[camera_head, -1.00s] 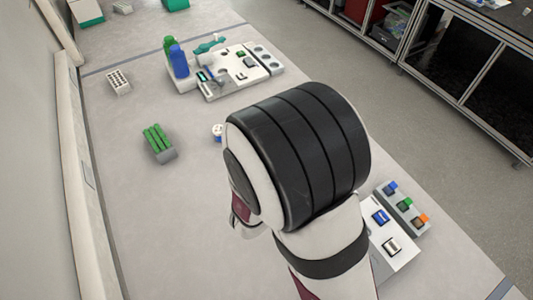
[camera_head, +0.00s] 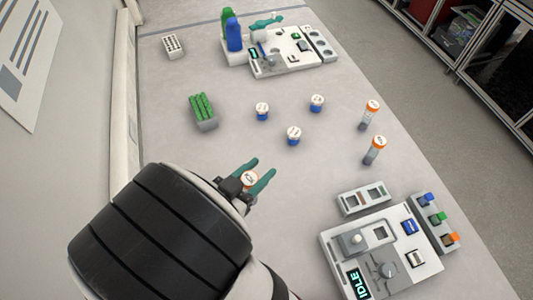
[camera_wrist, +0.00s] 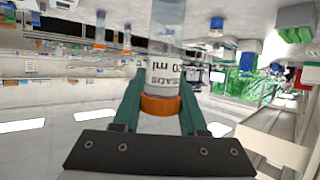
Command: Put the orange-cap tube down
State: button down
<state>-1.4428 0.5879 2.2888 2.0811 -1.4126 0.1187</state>
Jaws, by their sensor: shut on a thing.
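My gripper (camera_head: 261,169) has teal fingers and is shut on an orange-cap tube, whose white-topped cap (camera_head: 249,179) shows between the fingers in the head view. In the wrist view, the fingers grip the tube at its orange cap (camera_wrist: 160,105). Its clear body, with a white label reading "BEADS" and "50 ml", runs out past the frame's top edge, so its lower end is hidden. I cannot tell whether it touches the table. Two other orange-cap tubes, one farther (camera_head: 370,113) and one nearer (camera_head: 374,150), stand upright on the right of the table.
Three small blue-bodied, white-capped vials (camera_head: 293,136) stand mid-table. A grey rack of green tubes (camera_head: 203,117) is on the left. A device reading "IDLE" (camera_head: 340,240) is at the front right. Another device with bottles (camera_head: 285,65) is at the back. The table between is clear.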

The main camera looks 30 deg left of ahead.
notch_tip(320, 180, down, 8)
jog(key=shift+s+r, duration=0.15)
jog(key=shift+r, duration=0.05)
jog(key=shift+c, duration=2.2)
grip_release()
jog(key=shift+f, duration=0.15)
jog(key=v, duration=1.2)
